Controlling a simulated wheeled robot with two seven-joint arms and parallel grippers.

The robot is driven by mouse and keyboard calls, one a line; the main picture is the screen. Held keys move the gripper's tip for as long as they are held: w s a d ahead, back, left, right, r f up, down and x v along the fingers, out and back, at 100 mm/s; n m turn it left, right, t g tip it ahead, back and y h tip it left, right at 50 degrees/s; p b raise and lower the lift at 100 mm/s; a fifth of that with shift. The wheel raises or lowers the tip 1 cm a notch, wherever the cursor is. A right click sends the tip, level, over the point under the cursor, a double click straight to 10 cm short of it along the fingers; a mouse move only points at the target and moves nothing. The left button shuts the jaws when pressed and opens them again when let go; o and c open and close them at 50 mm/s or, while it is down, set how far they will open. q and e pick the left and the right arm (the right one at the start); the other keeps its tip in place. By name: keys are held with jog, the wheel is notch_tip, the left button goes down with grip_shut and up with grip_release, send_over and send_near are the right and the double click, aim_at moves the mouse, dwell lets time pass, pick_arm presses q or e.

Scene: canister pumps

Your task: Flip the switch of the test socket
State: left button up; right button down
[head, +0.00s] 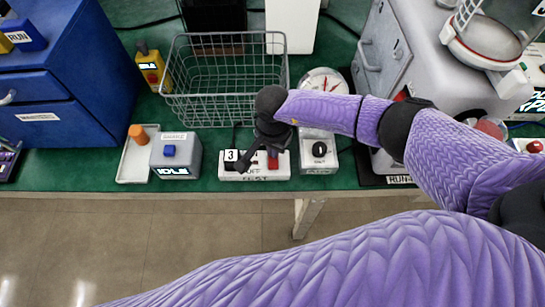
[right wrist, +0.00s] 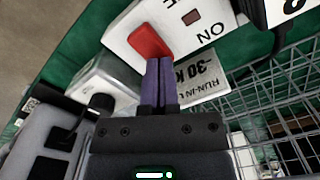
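The test socket (head: 240,175) is a white block on the green bench near its front edge. My left gripper is not in view.
A wire basket (head: 225,85) stands behind the socket. A grey box marked IDLE (head: 178,158) is to its left, and a white box with a black knob (head: 319,155) is close on its right. A large grey machine (head: 430,70) fills the right side.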

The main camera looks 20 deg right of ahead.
jog(key=shift+f, duration=0.1)
notch_tip(320, 180, up, 7)
jog(key=p, duration=0.5)
dwell(0.3)
